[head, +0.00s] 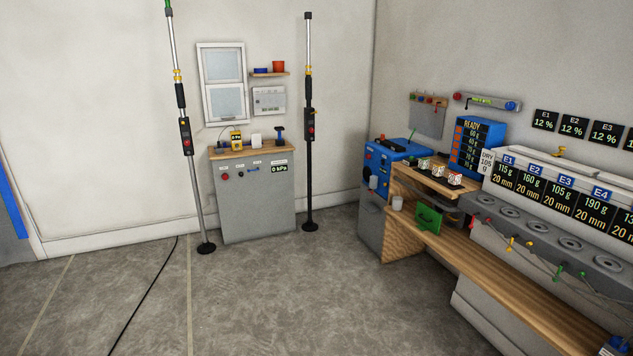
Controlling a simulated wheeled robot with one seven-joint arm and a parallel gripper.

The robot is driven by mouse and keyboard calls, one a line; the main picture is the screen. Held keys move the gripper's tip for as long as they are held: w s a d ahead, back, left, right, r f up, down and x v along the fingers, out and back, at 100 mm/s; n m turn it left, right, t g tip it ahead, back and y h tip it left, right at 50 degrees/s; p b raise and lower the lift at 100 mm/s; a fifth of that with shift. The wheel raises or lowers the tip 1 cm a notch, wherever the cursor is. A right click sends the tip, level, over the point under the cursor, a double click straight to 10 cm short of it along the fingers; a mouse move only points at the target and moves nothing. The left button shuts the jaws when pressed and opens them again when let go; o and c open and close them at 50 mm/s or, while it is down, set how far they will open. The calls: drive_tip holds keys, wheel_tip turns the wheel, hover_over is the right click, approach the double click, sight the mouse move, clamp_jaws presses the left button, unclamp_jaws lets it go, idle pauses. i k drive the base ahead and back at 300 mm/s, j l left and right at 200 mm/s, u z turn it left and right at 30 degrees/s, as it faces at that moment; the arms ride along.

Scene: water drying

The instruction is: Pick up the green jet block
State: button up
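A green block-like thing (428,218) stands on the wooden bench, under the raised wooden shelf at its left end. It is the largest green item in view and looks like the green jet block, but it is too small to be sure. A dark round thing beside it on the right is partly in shadow. My gripper is not in view, and nothing is seen touching the green block.
Two tall poles (188,160) (308,130) flank a grey cabinet (255,205). A black cable (143,290) crosses the otherwise open floor.

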sight(423, 162)
drive_tip(key=i+u, duration=0.15)
drive_tip(key=i, duration=2.75)
drive_tip(key=i+j+z, duration=0.15)
drive_tip(key=i, duration=0.85)
drive_tip(key=i+j+z, duration=0.1)
drive_tip(key=i+z, duration=0.15)
drive_tip(key=i, duration=0.2)
drive_tip(key=i+j+z, duration=0.2)
drive_tip(key=i, duration=0.25)
drive_tip(key=i+j+z, duration=0.25)
drive_tip(key=i, duration=0.15)
